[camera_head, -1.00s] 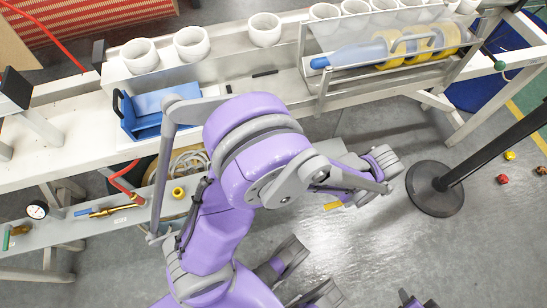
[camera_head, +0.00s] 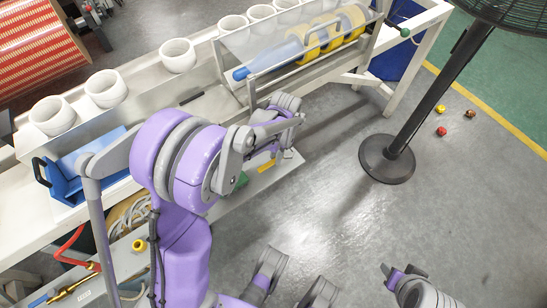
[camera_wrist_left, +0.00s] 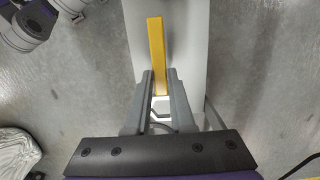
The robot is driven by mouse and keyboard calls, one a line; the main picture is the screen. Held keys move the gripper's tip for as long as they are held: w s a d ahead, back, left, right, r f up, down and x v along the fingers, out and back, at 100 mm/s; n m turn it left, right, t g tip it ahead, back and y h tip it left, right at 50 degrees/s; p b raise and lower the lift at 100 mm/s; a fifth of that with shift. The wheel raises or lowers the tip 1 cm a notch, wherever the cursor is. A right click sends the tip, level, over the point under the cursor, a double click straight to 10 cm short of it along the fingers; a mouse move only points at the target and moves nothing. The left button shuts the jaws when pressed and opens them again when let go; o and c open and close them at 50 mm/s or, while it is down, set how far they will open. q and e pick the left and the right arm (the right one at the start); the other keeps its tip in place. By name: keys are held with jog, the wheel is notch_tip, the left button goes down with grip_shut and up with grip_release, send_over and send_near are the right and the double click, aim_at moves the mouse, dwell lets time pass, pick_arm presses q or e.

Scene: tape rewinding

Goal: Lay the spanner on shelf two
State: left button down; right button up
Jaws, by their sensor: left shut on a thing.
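The spanner appears as a yellow bar (camera_wrist_left: 156,50) in the left wrist view, with a pale hexagonal end close to my palm. My left gripper (camera_wrist_left: 160,78) is shut on it, one finger on each side. Beneath the bar lies a pale, flat shelf (camera_wrist_left: 192,40). In the head view my left gripper (camera_head: 276,155) points down by the lower shelf (camera_head: 287,168), and part of the yellow spanner (camera_head: 266,166) shows below it. I cannot tell whether the spanner touches the shelf. A part that may be my right gripper (camera_head: 404,284) is at the bottom right, its jaws unclear.
A green object (camera_head: 242,180) is on the lower shelf. A black fan stand (camera_head: 387,160) stands on open floor.

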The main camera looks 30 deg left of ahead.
pick_arm(q)
jog(key=shift+w+a, duration=0.15)
jog(key=shift+a, duration=0.15)
jog(key=f, duration=0.1)
jog(key=f+b, duration=0.1)
jog(key=f, duration=0.1)
jog(key=shift+w+a, duration=0.15)
jog(key=shift+a, duration=0.2)
jog(key=shift+f, duration=0.25)
jog(key=shift+f, duration=0.2)
jog(key=c, duration=0.8)
grip_release()
jog(key=shift+o, duration=0.2)
jog(key=shift+r, duration=0.1)
